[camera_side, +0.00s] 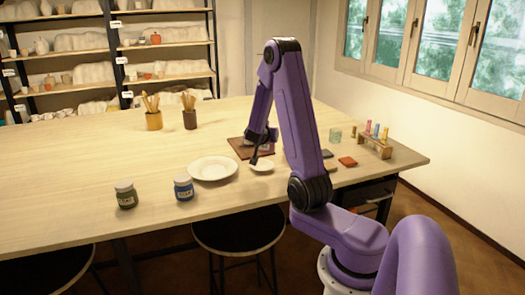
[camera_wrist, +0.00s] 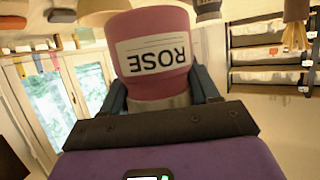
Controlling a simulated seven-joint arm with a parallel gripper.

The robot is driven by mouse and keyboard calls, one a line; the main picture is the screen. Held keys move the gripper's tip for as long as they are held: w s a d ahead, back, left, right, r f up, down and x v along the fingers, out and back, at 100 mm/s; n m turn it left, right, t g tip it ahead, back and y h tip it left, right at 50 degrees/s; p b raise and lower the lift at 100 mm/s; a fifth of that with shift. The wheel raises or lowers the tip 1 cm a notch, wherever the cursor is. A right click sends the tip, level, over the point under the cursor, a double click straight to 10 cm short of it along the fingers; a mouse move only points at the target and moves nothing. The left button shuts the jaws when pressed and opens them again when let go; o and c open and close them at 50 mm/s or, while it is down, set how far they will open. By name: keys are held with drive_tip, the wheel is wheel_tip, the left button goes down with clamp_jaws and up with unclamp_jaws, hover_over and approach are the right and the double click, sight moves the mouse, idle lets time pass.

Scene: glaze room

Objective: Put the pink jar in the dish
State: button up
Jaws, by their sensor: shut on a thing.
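My gripper (camera_wrist: 161,90) is shut on the pink jar (camera_wrist: 155,25), with one finger on each side near its grey neck or lid. The jar's white label reads ROSE and appears upside down in the wrist view.
A green-labelled jar (camera_side: 126,194) and a blue jar (camera_side: 183,188) stand near the front edge. A brown board (camera_side: 236,146) lies by my gripper. Tool pots (camera_side: 153,120) stand at the back.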

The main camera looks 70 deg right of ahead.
drive_tip(key=w+d+f, duration=0.2)
drive_tip(key=f, duration=0.1)
drive_tip(key=w+d+f, duration=0.1)
drive_tip(key=f, duration=0.1)
drive_tip(key=shift+f, duration=1.5)
drive_tip(key=shift+f, duration=0.3)
drive_tip(key=shift+f, duration=0.15)
drive_tip(key=o, duration=1.2)
drive_tip(key=shift+o, duration=0.2)
